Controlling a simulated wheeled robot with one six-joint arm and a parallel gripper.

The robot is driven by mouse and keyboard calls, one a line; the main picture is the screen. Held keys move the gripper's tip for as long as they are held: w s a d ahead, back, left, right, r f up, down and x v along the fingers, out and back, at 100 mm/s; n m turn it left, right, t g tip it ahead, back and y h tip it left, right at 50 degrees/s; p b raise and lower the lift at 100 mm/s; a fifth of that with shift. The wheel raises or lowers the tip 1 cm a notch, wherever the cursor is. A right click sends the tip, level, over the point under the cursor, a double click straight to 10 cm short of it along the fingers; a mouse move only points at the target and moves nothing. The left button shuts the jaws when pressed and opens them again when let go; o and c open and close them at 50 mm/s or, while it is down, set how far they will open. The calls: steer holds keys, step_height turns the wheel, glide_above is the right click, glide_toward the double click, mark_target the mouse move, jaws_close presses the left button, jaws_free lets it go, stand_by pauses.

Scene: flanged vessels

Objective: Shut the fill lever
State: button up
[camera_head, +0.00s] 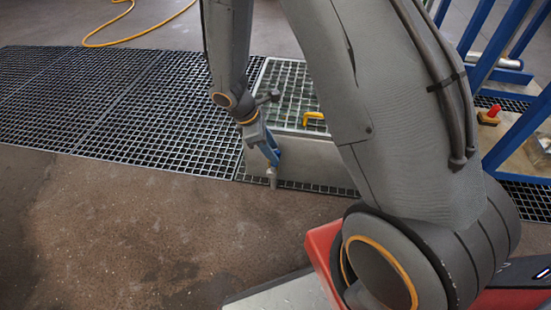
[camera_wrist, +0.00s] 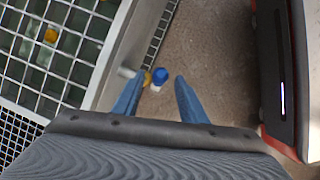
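My gripper (camera_head: 274,157) points down at the front side of a grey metal tank (camera_head: 305,160) with a grating top. In the wrist view my gripper (camera_wrist: 159,80) shows two blue fingers apart with a gap between them. A small blue-topped piece (camera_wrist: 160,75) with a white lower part shows in that gap, beside a small yellow piece (camera_wrist: 147,78) and a pale stub (camera_wrist: 126,72) at the tank wall. I cannot tell whether the blue piece is the fill lever, or whether the fingers touch it. In the head view my gripper largely hides this spot.
A yellow handle (camera_head: 313,117) sits on the tank's grating. Floor grating (camera_head: 120,110) extends left, with a yellow hose (camera_head: 135,35) behind. A blue frame (camera_head: 520,125) and a red-topped yellow piece (camera_head: 490,115) stand at right. The brown floor at front left is clear.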

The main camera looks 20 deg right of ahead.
steer(key=shift+b+x, duration=0.85)
steer(key=shift+x, duration=1.05)
steer(key=shift+c, duration=0.2)
jaws_close()
